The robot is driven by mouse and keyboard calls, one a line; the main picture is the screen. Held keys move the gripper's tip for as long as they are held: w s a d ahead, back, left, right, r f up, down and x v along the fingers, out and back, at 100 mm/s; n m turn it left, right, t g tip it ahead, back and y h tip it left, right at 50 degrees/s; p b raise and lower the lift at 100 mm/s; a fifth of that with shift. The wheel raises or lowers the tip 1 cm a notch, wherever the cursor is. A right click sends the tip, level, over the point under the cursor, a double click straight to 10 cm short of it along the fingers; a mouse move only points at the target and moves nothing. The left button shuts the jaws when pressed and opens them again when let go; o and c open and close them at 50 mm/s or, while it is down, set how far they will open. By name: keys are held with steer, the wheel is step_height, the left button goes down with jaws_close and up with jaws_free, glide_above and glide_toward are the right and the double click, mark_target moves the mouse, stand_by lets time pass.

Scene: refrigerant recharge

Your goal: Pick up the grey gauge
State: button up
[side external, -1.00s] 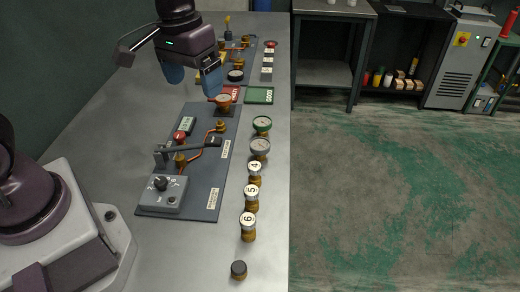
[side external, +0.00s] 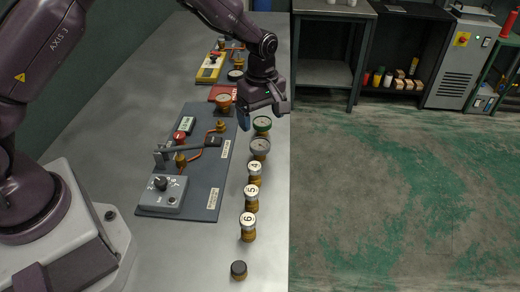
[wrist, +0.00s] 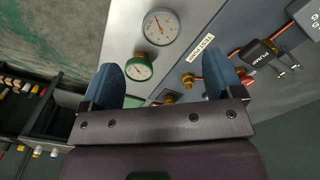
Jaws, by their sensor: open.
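The grey gauge (side external: 260,147) stands near the right edge of the bench, between the green gauge (side external: 262,124) and the brass cap marked 4. In the wrist view the grey gauge (wrist: 161,26) shows its white dial at the top centre, beyond the fingertips. The green gauge (wrist: 139,66) shows between my two fingers in that view. My gripper (side external: 262,119) is above the bench by the green gauge, a little behind the grey gauge. Its blue fingers are spread apart in the wrist view (wrist: 163,82), with nothing held.
Brass caps marked 4 (side external: 255,170), 5 (side external: 251,195) and 6 (side external: 248,222) stand in a row along the bench edge, with a black-topped knob (side external: 238,269) in front. The grey panel (side external: 205,193) with a lever and copper pipe lies to the left.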

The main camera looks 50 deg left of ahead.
mark_target(261, 145)
step_height(261, 145, down, 11)
steer(key=shift+r, duration=0.2)
steer(key=c, duration=1)
